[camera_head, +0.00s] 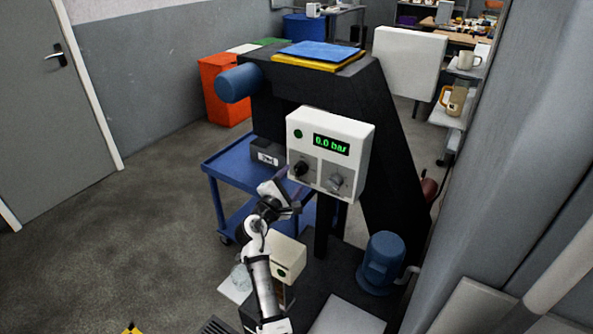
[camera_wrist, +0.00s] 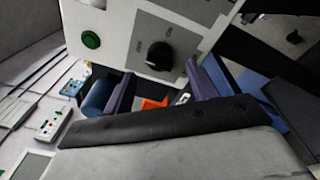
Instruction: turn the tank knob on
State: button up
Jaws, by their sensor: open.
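A white control box (camera_head: 360,138) carries a green display reading 0.0 bar, a round green button (camera_head: 298,133), a black knob (camera_head: 301,168) at lower left and a grey metal knob (camera_head: 336,182) at lower right. I cannot tell which one is the tank knob. The black knob (camera_wrist: 160,56) shows in the wrist view on a grey plate with small lettering that I cannot read surely. My gripper (camera_wrist: 160,84) is open and empty, its two dark fingers below the black knob and apart from it. In the head view my gripper (camera_head: 284,186) is just left of the box's lower edge.
A blue cart (camera_head: 231,165) bearing a dark box (camera_head: 267,153) stands behind my arm. A blue motor (camera_head: 381,262) stands at lower right and a cream box (camera_head: 287,258) beside my arm. A grey column (camera_head: 480,180) bounds the right. Floor is clear at left.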

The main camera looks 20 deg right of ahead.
aim_at(297, 173)
jog(key=shift+p+x, duration=0.35)
jog(key=shift+x, duration=1.8)
jog(key=c, duration=1)
